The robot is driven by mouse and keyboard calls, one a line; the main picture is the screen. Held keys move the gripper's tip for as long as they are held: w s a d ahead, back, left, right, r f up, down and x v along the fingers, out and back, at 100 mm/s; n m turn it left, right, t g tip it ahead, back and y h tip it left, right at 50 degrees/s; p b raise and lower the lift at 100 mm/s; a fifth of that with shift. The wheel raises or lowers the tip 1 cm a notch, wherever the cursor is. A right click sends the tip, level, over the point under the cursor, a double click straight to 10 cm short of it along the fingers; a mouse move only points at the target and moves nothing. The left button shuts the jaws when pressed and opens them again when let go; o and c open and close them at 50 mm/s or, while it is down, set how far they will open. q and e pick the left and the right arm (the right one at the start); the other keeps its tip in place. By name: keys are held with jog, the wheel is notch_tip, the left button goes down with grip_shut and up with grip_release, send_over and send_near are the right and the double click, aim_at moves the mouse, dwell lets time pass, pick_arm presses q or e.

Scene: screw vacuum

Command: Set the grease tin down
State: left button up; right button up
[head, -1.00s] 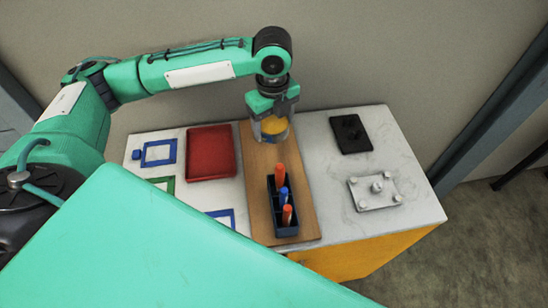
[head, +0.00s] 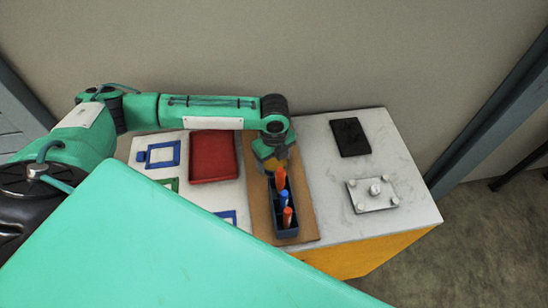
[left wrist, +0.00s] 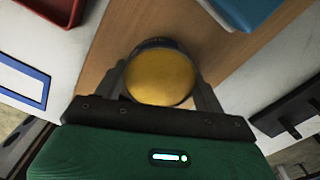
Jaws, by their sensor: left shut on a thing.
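The grease tin (left wrist: 160,76) is round with a yellow top and a dark rim. In the left wrist view it sits between the two fingers of my left gripper (left wrist: 160,70), which is shut on it. In the head view my left gripper (head: 273,158) is over the brown board (head: 308,222), just behind the marker holder. Only a small yellow part of the tin (head: 271,164) shows there under the wrist. Whether the tin touches the board is hidden. My right gripper is not in view.
A dark blue holder (head: 286,233) with orange and blue markers stands on the board, very close in front of the gripper. A red tray (head: 213,157) lies left. A black plate (head: 350,137) and a metal plate with knobs (head: 373,194) lie right, with bare white top between.

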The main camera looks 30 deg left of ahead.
aim_at(274, 160)
pick_arm(q)
jog(key=o, duration=1.2)
jog(key=shift+f, duration=0.1)
jog(key=shift+r, duration=0.4)
notch_tip(274, 160, up, 12)
jog(key=b, duration=0.3)
jog(key=shift+f, duration=0.25)
